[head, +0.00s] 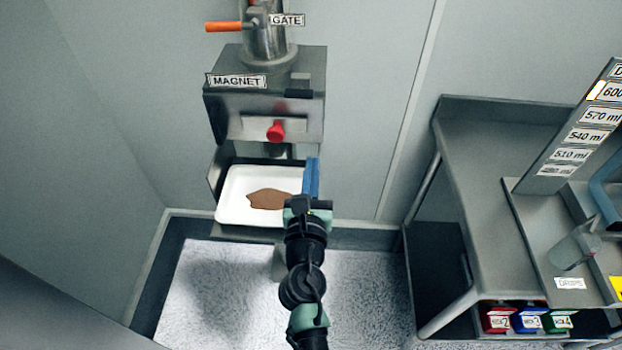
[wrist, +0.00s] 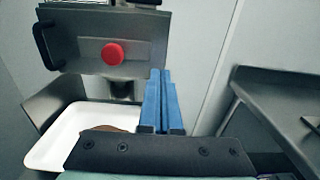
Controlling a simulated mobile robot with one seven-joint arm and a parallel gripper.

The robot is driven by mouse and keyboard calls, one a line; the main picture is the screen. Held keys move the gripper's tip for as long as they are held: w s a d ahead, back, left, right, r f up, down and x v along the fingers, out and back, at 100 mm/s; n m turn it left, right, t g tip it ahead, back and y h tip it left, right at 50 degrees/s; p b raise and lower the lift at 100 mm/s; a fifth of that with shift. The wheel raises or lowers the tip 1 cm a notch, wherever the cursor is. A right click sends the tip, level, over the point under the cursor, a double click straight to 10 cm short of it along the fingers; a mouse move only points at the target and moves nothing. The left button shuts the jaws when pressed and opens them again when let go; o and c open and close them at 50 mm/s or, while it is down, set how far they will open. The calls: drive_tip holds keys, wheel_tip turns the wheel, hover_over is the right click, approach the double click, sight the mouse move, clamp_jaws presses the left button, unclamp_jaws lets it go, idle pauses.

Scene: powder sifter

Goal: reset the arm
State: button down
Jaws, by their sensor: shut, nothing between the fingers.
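My arm reaches up from the bottom of the head view. My gripper (head: 311,178) has blue fingers, which also show in the wrist view (wrist: 161,100). The fingers are shut together with nothing between them. They are at the right side of a white tray (head: 232,208) under the sifter; I cannot tell whether they touch it. A patch of brown powder (head: 268,199) lies in the tray. In the wrist view the tray (wrist: 48,150) is at the lower left, partly hidden by the gripper's dark mount.
Above the tray is a steel magnet box (head: 265,95) with a red knob (head: 275,132). An orange gate handle (head: 223,26) is higher up. A metal table (head: 500,150) with a measuring stand and a clear beaker (head: 572,248) is at the right. Open floor lies below.

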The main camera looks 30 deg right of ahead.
drive_tip(key=v, duration=0.3)
drive_tip(key=shift+r, duration=0.15)
drive_tip(key=w+a+r+m+t, duration=0.1)
drive_tip(key=a+r+m+t, duration=0.25)
drive_tip(key=r+m, duration=0.8)
drive_tip(key=w+a+r+m+t, duration=0.2)
drive_tip(key=a+r+m, duration=0.3)
drive_tip(key=r, duration=1.2)
drive_tip(key=s+a+r+m+t+y, duration=0.3)
drive_tip(key=s+a+r+m+y, duration=0.2)
drive_tip(key=r, duration=0.6)
drive_tip(key=s+a+r+m+t+y, duration=0.4)
drive_tip(key=s+a+r+m, duration=0.3)
drive_tip(key=r, duration=0.4)
drive_tip(key=shift+s+a+r+m+y, duration=0.2)
drive_tip(key=shift+s+a+m+y, duration=0.25)
drive_tip(key=shift+s+a, duration=0.3)
drive_tip(key=shift+d, duration=0.1)
